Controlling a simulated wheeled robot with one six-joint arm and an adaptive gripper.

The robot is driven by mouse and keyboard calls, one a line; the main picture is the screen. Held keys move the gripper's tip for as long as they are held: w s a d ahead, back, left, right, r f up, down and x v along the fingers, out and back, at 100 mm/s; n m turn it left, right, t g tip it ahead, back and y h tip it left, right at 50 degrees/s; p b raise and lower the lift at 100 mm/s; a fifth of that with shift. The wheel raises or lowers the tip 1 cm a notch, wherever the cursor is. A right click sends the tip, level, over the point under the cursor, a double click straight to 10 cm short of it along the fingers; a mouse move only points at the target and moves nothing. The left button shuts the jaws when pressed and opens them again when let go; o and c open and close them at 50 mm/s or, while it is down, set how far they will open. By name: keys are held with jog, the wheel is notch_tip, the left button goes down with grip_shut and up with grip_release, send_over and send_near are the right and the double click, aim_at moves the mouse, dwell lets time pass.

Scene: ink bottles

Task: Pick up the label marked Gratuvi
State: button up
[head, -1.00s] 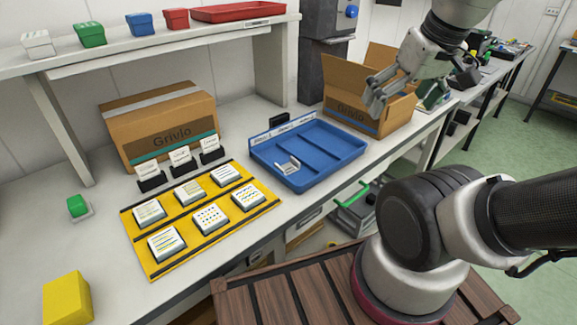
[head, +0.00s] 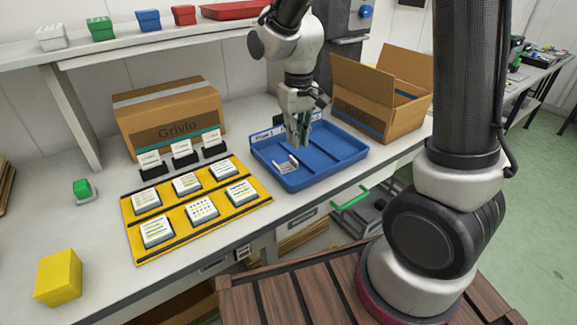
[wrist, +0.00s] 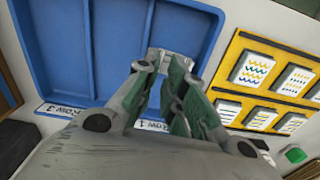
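Three small white cards stand in black holders behind the yellow mat (head: 167,197) in the head view: a left card (head: 149,159), a middle card (head: 181,149) and a right card (head: 211,138). Their print is too small to read, so I cannot tell which says Gratuvi. Several white blocks with printed patterns sit in two rows on the mat. My gripper (head: 298,141) hangs over the blue tray (head: 322,172), to the right of the cards. In the wrist view its fingers (wrist: 166,68) are apart with nothing held. A small white-grey piece (head: 287,166) lies in the tray.
A closed Grivlo carton (head: 172,120) stands behind the cards. An open carton (head: 385,95) stands right of the tray. A shelf with small coloured boxes runs above.

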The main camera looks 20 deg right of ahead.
aim_at(285, 165)
notch_tip(285, 165, down, 8)
jog(key=shift+r, duration=0.15)
grip_shut()
jog(key=shift+r, duration=0.15)
